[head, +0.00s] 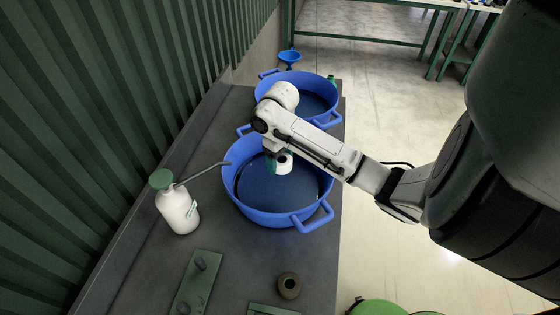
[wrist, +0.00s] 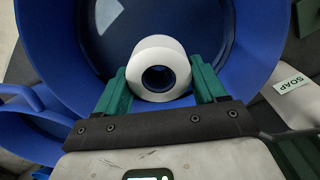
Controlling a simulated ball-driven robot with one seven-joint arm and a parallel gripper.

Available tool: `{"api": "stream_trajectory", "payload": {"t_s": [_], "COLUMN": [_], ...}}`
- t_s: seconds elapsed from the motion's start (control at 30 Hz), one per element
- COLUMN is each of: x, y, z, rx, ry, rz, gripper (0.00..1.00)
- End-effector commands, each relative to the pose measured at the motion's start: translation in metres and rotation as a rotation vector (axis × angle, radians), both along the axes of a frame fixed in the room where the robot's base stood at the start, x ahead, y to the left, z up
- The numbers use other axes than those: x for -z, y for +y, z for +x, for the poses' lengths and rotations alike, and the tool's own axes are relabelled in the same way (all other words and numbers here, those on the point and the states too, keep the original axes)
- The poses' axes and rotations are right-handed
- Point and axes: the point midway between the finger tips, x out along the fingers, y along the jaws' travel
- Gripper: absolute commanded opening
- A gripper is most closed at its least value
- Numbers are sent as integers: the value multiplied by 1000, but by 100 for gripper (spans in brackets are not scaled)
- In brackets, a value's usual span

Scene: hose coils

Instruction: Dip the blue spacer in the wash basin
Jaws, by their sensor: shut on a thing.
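My gripper (head: 277,161) points down inside the near blue basin (head: 246,204), with green fingers shut on a ring-shaped spacer (head: 284,164). In the wrist view the spacer (wrist: 160,50) sits between the green fingertips (wrist: 159,84). Its outside looks white, and blue shows in its bore; no all-blue spacer is in view. The near basin has two handles and holds dark blue liquid. I cannot tell whether the spacer touches the liquid. A second blue basin (head: 262,93) stands behind it.
A white soap bottle (head: 178,211) with a green cap stands left of the near basin, its spout reaching toward the rim. A brown ring (head: 289,286) and a green plate with pegs (head: 197,285) lie in front. A blue funnel (head: 289,57) is at the back.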

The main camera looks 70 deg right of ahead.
Motion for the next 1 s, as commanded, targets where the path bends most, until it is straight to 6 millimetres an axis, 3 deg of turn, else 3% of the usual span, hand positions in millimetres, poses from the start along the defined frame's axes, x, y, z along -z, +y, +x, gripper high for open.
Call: {"api": "stream_trajectory", "payload": {"t_s": [0.5,1.0], "x": [-41,-45], "y": [0,0], "z": [1,0], "rx": [-2,-1], "ry": [-2,0], "rz": [-1,0], "gripper": [34,34]}}
